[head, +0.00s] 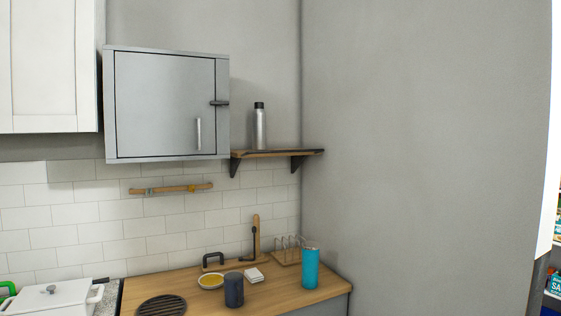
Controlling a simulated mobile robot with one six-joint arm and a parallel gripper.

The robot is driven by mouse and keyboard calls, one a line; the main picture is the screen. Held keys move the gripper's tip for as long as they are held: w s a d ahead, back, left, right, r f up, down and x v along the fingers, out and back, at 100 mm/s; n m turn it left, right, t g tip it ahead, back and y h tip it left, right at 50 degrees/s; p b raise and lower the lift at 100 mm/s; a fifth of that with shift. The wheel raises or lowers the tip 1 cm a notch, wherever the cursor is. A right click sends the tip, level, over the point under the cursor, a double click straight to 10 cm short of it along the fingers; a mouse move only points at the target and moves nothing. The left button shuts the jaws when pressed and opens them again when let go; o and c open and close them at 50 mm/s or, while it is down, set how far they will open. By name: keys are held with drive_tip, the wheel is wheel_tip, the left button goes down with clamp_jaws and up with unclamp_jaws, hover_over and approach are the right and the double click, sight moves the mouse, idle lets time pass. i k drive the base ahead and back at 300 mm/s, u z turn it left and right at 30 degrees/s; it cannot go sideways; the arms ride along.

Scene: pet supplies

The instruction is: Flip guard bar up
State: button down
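A grey metal wall cabinet (165,105) hangs at the upper left with its door closed. A short dark bar (219,103), which looks like the guard bar, lies horizontal at the right edge of the door and spans the door edge and the frame. A vertical silver handle (198,134) sits below and left of the bar on the door. The bar is small in the head view, so its pivot cannot be made out. My gripper is not in view.
A wooden shelf (277,153) with a metal bottle (259,127) is to the right of the cabinet. Below are a tool rail (171,189) and a wooden counter (265,292) with a blue tumbler (310,266), a dark cup (234,290) and a yellow-filled dish (211,281).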

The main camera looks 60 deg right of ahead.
sight(321, 150)
drive_tip(key=u, duration=0.2)
drive_tip(key=k, duration=1)
drive_tip(key=z, duration=0.8)
drive_tip(key=i, duration=1)
drive_tip(key=z, duration=0.05)
